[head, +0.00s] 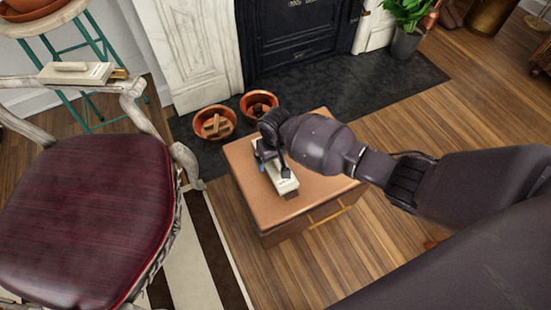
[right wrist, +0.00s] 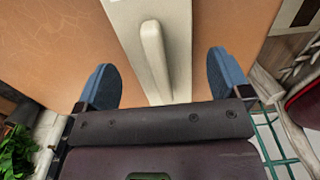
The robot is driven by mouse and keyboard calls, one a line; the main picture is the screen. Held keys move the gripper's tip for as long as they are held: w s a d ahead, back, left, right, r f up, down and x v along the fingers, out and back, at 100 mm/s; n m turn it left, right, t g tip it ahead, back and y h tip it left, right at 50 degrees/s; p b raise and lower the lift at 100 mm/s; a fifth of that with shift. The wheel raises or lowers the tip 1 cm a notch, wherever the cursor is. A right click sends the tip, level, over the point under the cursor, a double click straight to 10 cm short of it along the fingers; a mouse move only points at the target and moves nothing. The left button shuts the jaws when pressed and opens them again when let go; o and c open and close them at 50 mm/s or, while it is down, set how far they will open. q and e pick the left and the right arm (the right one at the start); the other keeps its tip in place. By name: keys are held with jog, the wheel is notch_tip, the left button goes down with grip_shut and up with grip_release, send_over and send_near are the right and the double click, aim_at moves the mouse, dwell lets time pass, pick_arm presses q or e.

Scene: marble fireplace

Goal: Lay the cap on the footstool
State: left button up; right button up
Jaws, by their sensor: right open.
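A cream flat piece with a raised bar handle (head: 287,186), which may be the cap, lies on the brown leather top of the footstool (head: 247,187). In the right wrist view this piece (right wrist: 153,55) runs between my fingers, and the leather top (right wrist: 60,40) shows around it. My right gripper (head: 270,157) is low over the footstool and hides part of the piece. In the right wrist view its blue-padded fingers (right wrist: 163,80) are apart, one on each side, with gaps to the piece. My left gripper is not in view.
A similar cream piece (head: 75,72) rests on the red chair's frame (head: 125,86) at the left. Two copper bowls (head: 214,122) (head: 259,103) stand on the dark hearth behind the footstool. A plant (head: 407,30) stands at the upper right. Wooden floor (head: 300,265) is clear in front.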

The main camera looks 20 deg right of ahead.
aim_at(276, 161)
pick_arm(q)
jog(key=p, duration=0.2)
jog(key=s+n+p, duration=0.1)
jog(key=p, duration=0.1)
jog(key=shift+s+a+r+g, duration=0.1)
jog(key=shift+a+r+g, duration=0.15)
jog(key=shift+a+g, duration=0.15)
pick_arm(e)
notch_tip(276, 161, up, 11)
jog(key=shift+f, duration=0.1)
